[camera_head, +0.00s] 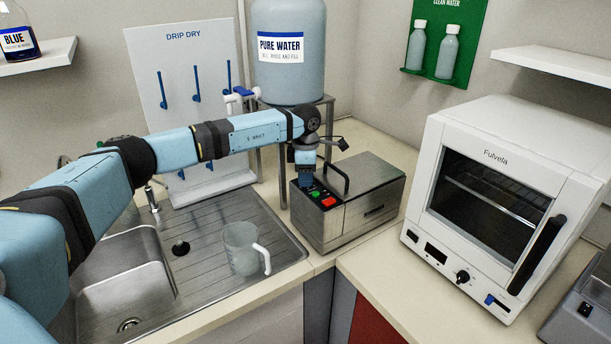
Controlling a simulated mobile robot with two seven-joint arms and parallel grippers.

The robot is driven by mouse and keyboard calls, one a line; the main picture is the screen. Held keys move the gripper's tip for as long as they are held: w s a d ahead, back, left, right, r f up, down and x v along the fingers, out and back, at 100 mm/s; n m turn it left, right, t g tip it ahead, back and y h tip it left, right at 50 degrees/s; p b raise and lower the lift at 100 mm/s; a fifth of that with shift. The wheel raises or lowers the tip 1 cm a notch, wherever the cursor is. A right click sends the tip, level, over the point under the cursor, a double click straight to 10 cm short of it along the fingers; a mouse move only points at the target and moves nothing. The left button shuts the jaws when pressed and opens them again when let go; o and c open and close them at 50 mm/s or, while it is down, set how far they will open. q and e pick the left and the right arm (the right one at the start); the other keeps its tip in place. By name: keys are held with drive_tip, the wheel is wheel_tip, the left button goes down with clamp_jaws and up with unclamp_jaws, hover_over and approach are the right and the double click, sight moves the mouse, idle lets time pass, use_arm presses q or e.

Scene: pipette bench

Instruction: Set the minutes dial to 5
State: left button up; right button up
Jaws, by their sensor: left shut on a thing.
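A steel benchtop box (362,212) stands at the counter's corner, right of the sink. My left gripper (304,181) points down at the far left end of this panel, just behind the green button. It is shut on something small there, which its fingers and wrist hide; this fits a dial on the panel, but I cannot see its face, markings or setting. My right gripper is out of view.
A white oven (515,190) with a black knob (462,277) stands on the right. A clear jug (241,250) sits on the drainboard beside the sink (128,290). The Pure Water tank (289,75) and Drip Dry board (190,50) are behind my left arm.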

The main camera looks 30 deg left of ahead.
use_arm(q)
drive_tip(key=o, duration=0.6)
drive_tip(key=shift+r, duration=0.1)
drive_tip(key=shift+o, duration=0.2)
